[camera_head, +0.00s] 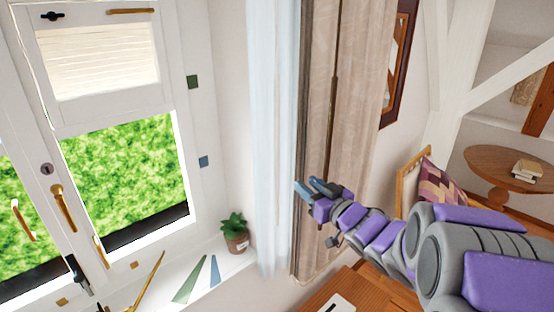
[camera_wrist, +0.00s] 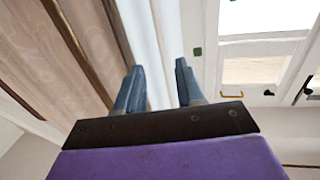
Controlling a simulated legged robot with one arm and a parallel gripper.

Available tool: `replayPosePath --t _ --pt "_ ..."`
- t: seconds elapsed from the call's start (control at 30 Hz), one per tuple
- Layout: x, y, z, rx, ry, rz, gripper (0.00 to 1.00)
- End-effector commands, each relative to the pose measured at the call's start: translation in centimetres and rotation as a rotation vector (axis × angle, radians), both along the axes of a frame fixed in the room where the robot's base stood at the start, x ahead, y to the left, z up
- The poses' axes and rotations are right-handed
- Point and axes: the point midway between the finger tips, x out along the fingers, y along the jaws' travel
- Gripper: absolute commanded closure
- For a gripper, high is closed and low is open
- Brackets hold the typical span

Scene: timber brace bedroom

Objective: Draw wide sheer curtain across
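The sheer curtain (camera_head: 272,140) is a pale, bluish-white narrow bunch hanging to the right of the window. Beside it on the right hangs a heavier beige-brown curtain (camera_head: 350,110). My gripper (camera_head: 312,187) is at the sheer's right edge, in front of the brown curtain's left side. In the wrist view, my gripper's two blue fingers (camera_wrist: 158,80) stand apart, with the sheer's white strip (camera_wrist: 145,40) showing between and beyond them. The brown curtain (camera_wrist: 65,50) is left of the fingers. I cannot tell whether the fingers touch the sheer.
The white-framed window (camera_head: 120,175) is at left, with brass handles (camera_head: 63,205). A potted plant (camera_head: 235,232) stands on the sill near the sheer's lower end. A wooden desk (camera_head: 345,290) is below my arm. A round table (camera_head: 510,165) with books stands at right.

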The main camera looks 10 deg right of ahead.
Motion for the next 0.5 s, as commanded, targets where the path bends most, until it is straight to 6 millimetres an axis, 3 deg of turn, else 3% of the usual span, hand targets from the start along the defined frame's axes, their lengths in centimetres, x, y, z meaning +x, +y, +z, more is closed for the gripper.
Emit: replayPosePath --t 0.5 --pt "8.8 4.4 0.0 -0.002 0.002 0.0 0.62"
